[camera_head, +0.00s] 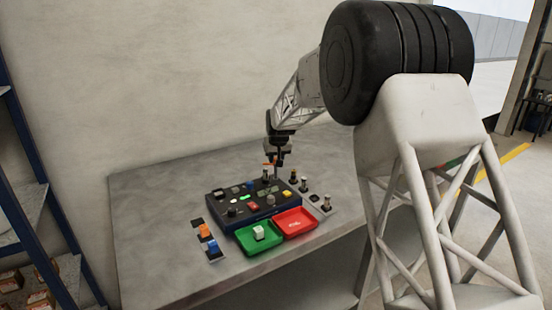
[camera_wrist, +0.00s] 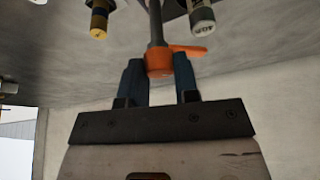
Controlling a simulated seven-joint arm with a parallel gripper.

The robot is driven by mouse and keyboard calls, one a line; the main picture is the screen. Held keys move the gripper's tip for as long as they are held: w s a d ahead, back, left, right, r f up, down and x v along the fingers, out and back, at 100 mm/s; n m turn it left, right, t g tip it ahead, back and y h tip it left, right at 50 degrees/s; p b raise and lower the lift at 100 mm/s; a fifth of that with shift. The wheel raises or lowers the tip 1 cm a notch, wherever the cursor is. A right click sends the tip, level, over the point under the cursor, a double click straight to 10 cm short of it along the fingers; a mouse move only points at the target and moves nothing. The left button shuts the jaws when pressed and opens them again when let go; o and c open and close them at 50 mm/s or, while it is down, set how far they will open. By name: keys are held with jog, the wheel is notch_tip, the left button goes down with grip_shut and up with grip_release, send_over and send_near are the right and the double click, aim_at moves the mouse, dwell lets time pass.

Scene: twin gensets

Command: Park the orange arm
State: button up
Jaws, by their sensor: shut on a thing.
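The orange arm (camera_wrist: 160,62) is a small orange hub on a grey metal rod, with a short lever pointing right in the wrist view. My gripper (camera_wrist: 158,75) is shut on the orange hub, with one dark blue finger on each side. In the head view the orange arm (camera_head: 268,164) is a tiny patch at the far edge of the control box. My gripper (camera_head: 279,158) comes down over it there and hides part of it. I cannot tell any marked park position.
A dark blue control box (camera_head: 222,210) with several buttons sits on the grey table (camera_head: 150,220). In front are a green tray (camera_head: 248,240) with a white block and a red tray (camera_head: 300,225). Orange and blue pieces (camera_head: 206,231) stand left; several small cylinders (camera_head: 304,186) stand right.

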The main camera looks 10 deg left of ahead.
jog(key=m+h, duration=0.1)
jog(key=m, duration=0.3)
jog(key=shift+m+t+h, duration=0.3)
jog(key=shift+m+h, duration=0.1)
jog(key=shift+a+m+h, duration=0.1)
jog(key=shift+m+h, duration=0.45)
jog(key=shift+m, duration=0.8)
jog(key=shift+a+m+h, duration=0.1)
jog(key=shift+m+h, duration=0.45)
jog(key=shift+m, duration=0.8)
jog(key=o, duration=0.9)
jog(key=shift+r, duration=0.15)
jog(key=v, duration=0.7)
jog(key=shift+r, duration=0.2)
